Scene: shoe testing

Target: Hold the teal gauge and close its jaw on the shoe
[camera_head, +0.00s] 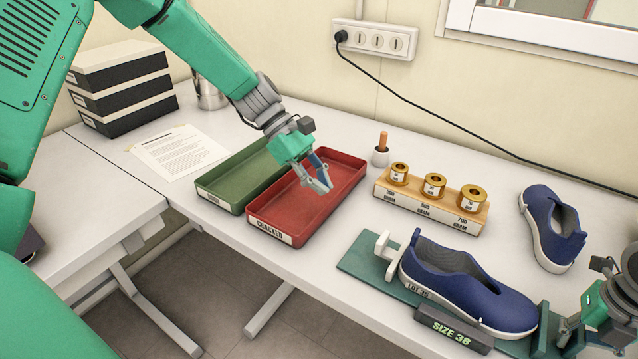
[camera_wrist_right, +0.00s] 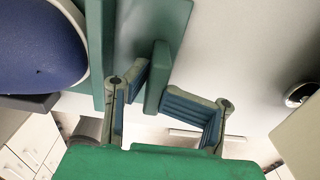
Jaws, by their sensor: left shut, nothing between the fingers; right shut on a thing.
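The teal gauge (camera_head: 355,262) lies flat near the table's front edge, with a white upright stop (camera_head: 385,245) at its left end. My right gripper (camera_head: 585,335) is at the gauge's right end, partly cut off by the picture edge. In the right wrist view, my right gripper (camera_wrist_right: 160,90) is shut on the gauge's upright teal tab (camera_wrist_right: 157,75); the shoe (camera_wrist_right: 38,45) is at upper left. My left gripper (camera_head: 320,183) is shut and empty above the red tray.
A red tray (camera_head: 270,237) and a green tray (camera_head: 218,200) stand left of the gauge. A wooden block (camera_head: 440,215) with brass weights is behind the shoe. A second blue shoe (camera_head: 552,225) stands at right. A "SIZE 38" sign (camera_head: 452,328) is in front of the gauge.

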